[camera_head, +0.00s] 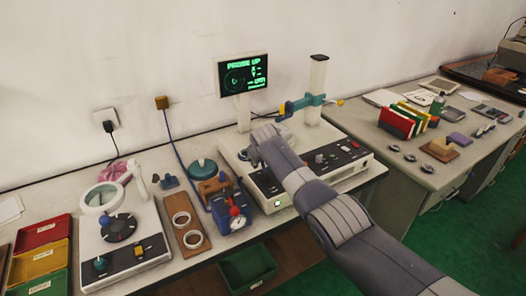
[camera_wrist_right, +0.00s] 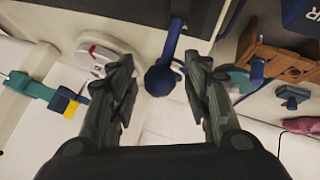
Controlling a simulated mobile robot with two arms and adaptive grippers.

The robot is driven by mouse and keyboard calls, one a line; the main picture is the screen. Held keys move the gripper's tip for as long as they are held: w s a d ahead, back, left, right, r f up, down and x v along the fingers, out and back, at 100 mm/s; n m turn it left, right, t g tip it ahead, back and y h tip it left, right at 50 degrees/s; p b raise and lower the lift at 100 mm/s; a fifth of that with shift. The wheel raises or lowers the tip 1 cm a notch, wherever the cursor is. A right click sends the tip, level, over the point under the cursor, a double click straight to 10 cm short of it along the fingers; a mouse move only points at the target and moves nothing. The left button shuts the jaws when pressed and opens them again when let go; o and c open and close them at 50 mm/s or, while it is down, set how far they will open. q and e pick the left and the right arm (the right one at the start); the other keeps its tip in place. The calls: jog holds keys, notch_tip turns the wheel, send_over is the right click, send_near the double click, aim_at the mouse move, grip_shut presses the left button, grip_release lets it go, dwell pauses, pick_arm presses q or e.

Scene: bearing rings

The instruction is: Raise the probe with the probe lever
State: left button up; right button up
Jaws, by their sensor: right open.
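The measuring machine (camera_head: 285,185) stands on the bench, with a pale column (camera_head: 317,85) and a teal probe arm (camera_head: 305,102). The probe arm also shows at the left of the right wrist view (camera_wrist_right: 32,88), ending in a blue and yellow piece. A dark blue lever with a ball knob (camera_wrist_right: 160,80) lies between the fingers of my right gripper (camera_wrist_right: 157,70); I take it for the probe lever. The fingers are apart on both sides of the knob. In the head view my right gripper (camera_head: 256,142) is over the machine's left part and hides the lever. My left gripper is out of view.
The monitor (camera_head: 243,72) reads "PROBE UP" in green. Left of the machine are a blue gauge box (camera_head: 229,215), a wooden board (camera_head: 184,222) with white rings, and a magnifier (camera_head: 102,197). A second desk with coloured binders (camera_head: 397,122) stands right.

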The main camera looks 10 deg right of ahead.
jog(key=v, duration=1.1)
jog(key=shift+s+d+f, duration=0.1)
jog(key=shift+s+f, duration=0.05)
dwell(0.7)
